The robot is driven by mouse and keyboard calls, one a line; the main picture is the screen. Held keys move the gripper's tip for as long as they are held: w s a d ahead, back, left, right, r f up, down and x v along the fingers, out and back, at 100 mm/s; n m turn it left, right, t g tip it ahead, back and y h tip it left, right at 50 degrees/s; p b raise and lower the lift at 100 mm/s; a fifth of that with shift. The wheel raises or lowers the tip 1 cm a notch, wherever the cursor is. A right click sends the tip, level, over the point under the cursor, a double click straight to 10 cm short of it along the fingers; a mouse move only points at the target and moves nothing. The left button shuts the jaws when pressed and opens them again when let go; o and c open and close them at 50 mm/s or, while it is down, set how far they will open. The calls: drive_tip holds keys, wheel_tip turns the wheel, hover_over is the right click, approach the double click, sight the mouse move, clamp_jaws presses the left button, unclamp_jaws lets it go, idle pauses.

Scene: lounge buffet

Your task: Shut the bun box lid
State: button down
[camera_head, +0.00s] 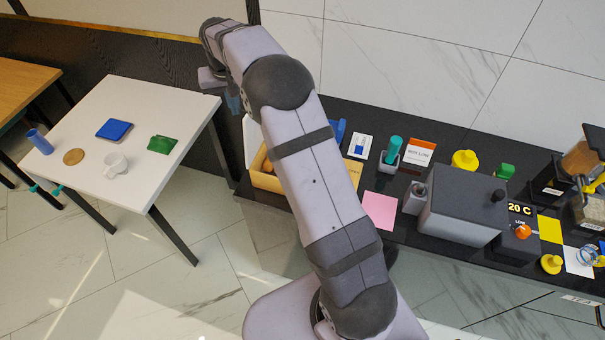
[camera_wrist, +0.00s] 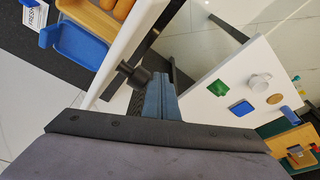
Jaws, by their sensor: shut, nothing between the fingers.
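The bun box (camera_head: 268,182) is a tan box at the left end of the dark counter, partly hidden behind my arm. Its white lid (camera_head: 250,140) stands open, raised at the box's left side. In the wrist view the box (camera_wrist: 82,14) shows orange-brown buns inside, and the lid (camera_wrist: 122,48) is seen nearly edge-on. A dark knob (camera_wrist: 131,76) shows at the lid's outer side. My gripper (camera_wrist: 161,80) is shut and empty, on the outer side of the lid, close to the knob; contact cannot be told. It also shows in the head view (camera_head: 234,103), above the lid.
A blue tray (camera_wrist: 82,48) is beside the box. A pink sheet (camera_head: 380,210), a grey box-shaped appliance (camera_head: 462,208) and other items fill the counter to the right. A white table (camera_head: 135,150) with a mug (camera_head: 115,164) stands left, across a floor gap.

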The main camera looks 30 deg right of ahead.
drive_tip(key=shift+s+d+r, duration=0.25)
drive_tip(key=shift+s+d, duration=0.4)
drive_tip(key=shift+s, duration=0.05)
drive_tip(key=shift+d+b, duration=0.1)
drive_tip(key=shift+b, duration=0.25)
drive_tip(key=shift+s+d+r+b, duration=0.15)
drive_tip(key=shift+s+d+b, duration=0.45)
drive_tip(key=shift+s+d, duration=0.4)
drive_tip(key=shift+s+d+f+b, duration=0.2)
drive_tip(key=shift+s+d+b, duration=0.4)
drive_tip(key=shift+s, duration=0.05)
drive_tip(key=shift+s+d+r, duration=0.1)
drive_tip(key=shift+s+d, duration=0.3)
